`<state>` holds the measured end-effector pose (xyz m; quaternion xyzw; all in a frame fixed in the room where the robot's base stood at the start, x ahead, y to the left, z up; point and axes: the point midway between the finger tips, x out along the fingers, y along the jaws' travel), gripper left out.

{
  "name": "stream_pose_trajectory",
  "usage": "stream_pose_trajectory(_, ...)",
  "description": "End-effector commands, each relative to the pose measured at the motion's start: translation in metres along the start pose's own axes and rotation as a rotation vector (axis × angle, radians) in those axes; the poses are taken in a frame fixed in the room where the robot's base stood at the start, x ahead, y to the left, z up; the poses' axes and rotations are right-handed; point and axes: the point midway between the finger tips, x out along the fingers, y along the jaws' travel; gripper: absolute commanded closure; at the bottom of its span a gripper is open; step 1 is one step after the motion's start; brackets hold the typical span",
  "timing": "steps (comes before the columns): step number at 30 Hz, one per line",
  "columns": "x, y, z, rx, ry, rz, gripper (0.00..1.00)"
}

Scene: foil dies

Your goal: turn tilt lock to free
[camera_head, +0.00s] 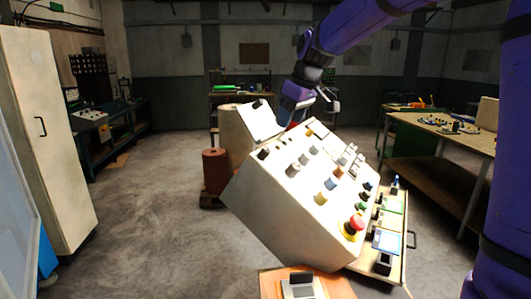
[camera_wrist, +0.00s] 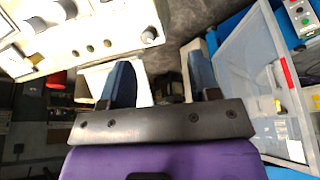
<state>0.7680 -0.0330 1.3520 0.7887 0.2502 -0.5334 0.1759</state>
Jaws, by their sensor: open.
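A pale slanted control console (camera_head: 262,190) stands in the middle of the head view, with several knobs, switches and a red mushroom button (camera_head: 356,223). I cannot read its labels or tell which control is the tilt lock. My gripper (camera_head: 286,119) is above the console's far edge, pointing down. In the wrist view its two dark blue fingers (camera_wrist: 160,78) are spread apart with nothing between them. The console face (camera_wrist: 115,38) fills the upper left there, with a dark-rimmed knob (camera_wrist: 149,37) near its edge, apart from the fingers.
A white tilted panel (camera_head: 261,122) is close behind the console, beside my gripper. A shelf with small devices (camera_head: 390,240) adjoins the console's right side. A tall cabinet (camera_head: 45,130) stands left and a workbench (camera_head: 455,141) right.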

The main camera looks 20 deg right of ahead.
Motion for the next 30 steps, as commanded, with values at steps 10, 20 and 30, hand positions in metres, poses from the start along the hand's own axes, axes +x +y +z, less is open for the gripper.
stream_pose_trajectory(10,0.056,0.04,-0.049,-0.12,0.013,-0.06,0.44)
stream_pose_trajectory(20,0.091,0.04,-0.051,-0.129,0.013,-0.066,0.44)
stream_pose_trajectory(30,0.147,0.036,-0.051,-0.127,0.013,-0.065,0.44)
